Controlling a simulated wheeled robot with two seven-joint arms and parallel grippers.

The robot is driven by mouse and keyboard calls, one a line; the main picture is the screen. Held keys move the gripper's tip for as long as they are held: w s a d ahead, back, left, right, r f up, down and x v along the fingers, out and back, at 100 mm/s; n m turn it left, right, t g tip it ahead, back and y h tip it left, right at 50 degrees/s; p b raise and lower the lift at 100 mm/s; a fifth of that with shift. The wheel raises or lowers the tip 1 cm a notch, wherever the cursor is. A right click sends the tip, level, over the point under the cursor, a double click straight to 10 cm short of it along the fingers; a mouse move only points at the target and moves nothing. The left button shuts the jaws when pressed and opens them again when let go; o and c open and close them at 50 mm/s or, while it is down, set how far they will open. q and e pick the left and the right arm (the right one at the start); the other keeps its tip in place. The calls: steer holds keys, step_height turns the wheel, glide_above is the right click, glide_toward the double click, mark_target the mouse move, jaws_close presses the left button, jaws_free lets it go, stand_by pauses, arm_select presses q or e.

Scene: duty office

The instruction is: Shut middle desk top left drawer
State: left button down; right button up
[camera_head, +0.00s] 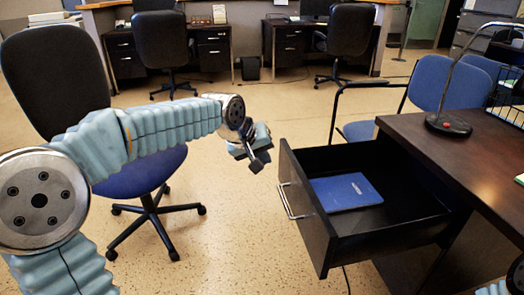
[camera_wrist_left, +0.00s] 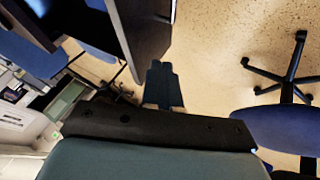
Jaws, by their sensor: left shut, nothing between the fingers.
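The dark brown desk drawer (camera_head: 322,222) stands pulled well out from the desk (camera_head: 455,155) at the right. Its front carries a silver bar handle (camera_head: 288,203). A blue book (camera_head: 345,192) lies inside it. My left gripper (camera_head: 258,158) is shut and empty, just left of the drawer's far front corner, and looks apart from it. In the left wrist view, the shut fingers (camera_wrist_left: 163,85) show over the floor, with a dark panel, seemingly the drawer (camera_wrist_left: 150,35), beside them. My right gripper is not in view.
A black and blue office chair (camera_head: 150,172) stands at the left behind my left arm. A blue chair (camera_head: 440,85) is behind the desk. A lamp (camera_head: 448,124) stands on the desk. Speckled floor (camera_head: 235,240) in front of the drawer is clear.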

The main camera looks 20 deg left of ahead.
mark_target(290, 167)
arm_select(q)
steer(key=w+d+f, duration=0.1)
steer(key=w, duration=0.1)
steer(key=w+d+f, duration=0.2)
steer(key=shift+w+d+f+p, duration=0.1)
steer(key=shift+d+f+p, duration=0.1)
steer(key=shift+f+p, duration=0.1)
steer(key=shift+w+d, duration=0.25)
steer(key=shift+d, duration=0.1)
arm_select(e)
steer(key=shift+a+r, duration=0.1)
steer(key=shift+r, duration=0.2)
arm_select(q)
steer(key=shift+d, duration=0.1)
